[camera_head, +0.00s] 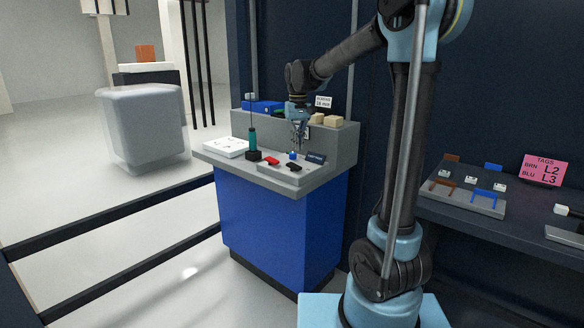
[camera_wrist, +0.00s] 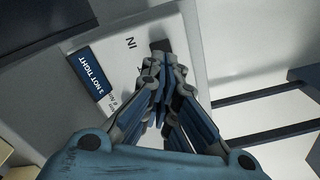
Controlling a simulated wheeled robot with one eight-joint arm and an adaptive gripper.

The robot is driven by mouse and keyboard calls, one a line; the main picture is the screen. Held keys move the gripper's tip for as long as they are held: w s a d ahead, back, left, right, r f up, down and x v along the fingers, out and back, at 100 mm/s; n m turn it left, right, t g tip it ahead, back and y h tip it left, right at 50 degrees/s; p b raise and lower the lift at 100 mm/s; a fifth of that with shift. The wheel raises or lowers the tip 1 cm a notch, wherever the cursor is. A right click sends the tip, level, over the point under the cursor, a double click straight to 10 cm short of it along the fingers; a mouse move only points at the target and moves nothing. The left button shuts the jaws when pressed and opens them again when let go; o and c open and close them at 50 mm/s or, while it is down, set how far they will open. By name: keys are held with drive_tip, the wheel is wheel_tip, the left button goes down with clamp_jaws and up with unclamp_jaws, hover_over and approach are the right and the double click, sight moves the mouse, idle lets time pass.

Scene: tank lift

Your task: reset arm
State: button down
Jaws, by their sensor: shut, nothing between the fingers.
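My arm reaches from the right over a blue cabinet with a grey top (camera_head: 325,175). My gripper (camera_head: 299,143) points down above the right part of that top, close over a small blue knob (camera_head: 292,155) on a light panel (camera_head: 285,172). In the wrist view my gripper (camera_wrist: 160,75) is shut, its fingertips together with nothing between them. Below it there lies a white plate (camera_wrist: 130,65) with a dark blue label reading "NOT TIGHT" (camera_wrist: 90,75). I cannot tell whether the fingers touch anything.
On the cabinet stand a dark green-handled tool (camera_head: 252,138), a red piece (camera_head: 271,160) and a white board (camera_head: 226,147). Wooden blocks (camera_head: 333,120) sit on the back ledge. A dark bench (camera_head: 450,217) stands at right. Black rails (camera_head: 120,211) cross the left floor.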

drive_tip(key=s+d+f+m+t, duration=0.15)
drive_tip(key=s+d+f, duration=0.25)
drive_tip(key=s+d, duration=1.2)
drive_tip(key=s+d+f+m, duration=0.1)
drive_tip(key=s+d+f, duration=0.1)
drive_tip(key=s+f, duration=0.4)
drive_tip(key=s+d+f+m, duration=0.1)
drive_tip(key=s+d+f, duration=0.2)
drive_tip(key=s+f, duration=0.4)
drive_tip(key=s, duration=0.3)
drive_tip(key=shift+m+t, duration=0.35)
drive_tip(key=shift+w+d+f, duration=0.1)
drive_tip(key=shift+w+f, duration=0.2)
drive_tip(key=shift+w, duration=0.25)
